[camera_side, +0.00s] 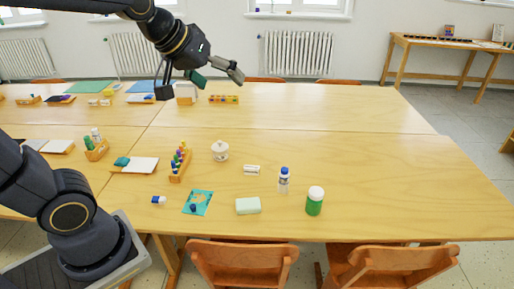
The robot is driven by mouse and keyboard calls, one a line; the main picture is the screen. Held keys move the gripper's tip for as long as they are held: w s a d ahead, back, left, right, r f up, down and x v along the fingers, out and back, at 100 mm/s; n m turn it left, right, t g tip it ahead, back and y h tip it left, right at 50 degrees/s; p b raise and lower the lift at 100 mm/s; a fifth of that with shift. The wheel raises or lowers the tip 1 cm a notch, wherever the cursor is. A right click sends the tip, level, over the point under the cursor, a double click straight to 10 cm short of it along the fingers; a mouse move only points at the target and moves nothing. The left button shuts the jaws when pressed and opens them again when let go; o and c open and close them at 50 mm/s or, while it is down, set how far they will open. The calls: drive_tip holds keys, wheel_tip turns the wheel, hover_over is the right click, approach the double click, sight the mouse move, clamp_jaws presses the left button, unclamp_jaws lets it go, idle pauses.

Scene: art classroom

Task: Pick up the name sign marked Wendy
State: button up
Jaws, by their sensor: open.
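A small white folded sign (252,170) with faint dark marks lies on the wooden table, right of the middle. Its lettering is too small to read, so I cannot tell whether it says Wendy. My gripper (217,77) is open and empty. It hangs high in the upper middle of the view, apart from the sign and well above the table.
Around the sign are a lidded white pot (220,151), a blue-capped bottle (284,180), a green jar (315,201), a pale green block (248,206) and a rack of paint bottles (180,162). The table's right side (400,180) is clear. Chairs (243,262) stand at the front.

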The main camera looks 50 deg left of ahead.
drive_tip(key=w+a+f+n, duration=0.2)
drive_tip(key=w+a+f, duration=0.15)
drive_tip(key=w, duration=0.55)
drive_tip(key=n+g+y, duration=0.1)
drive_tip(key=g+y, duration=0.2)
drive_tip(key=g, duration=0.2)
hover_over(252, 167)
drive_tip(key=s+d, duration=0.1)
drive_tip(key=s, duration=0.2)
drive_tip(key=f, duration=3.6)
drive_tip(key=shift+w+d+f, duration=0.2)
drive_tip(key=shift+w+f, duration=0.05)
drive_tip(key=shift+f, duration=0.05)
drive_tip(key=shift+w+x, duration=0.2)
drive_tip(key=shift+x, duration=1.35)
drive_tip(key=shift+w+x, duration=0.2)
drive_tip(key=shift+x, duration=1.35)
drive_tip(key=shift+d+r, duration=0.1)
drive_tip(key=shift+d, duration=0.1)
drive_tip(key=shift+c, duration=0.3)
drive_tip(key=c, duration=1)
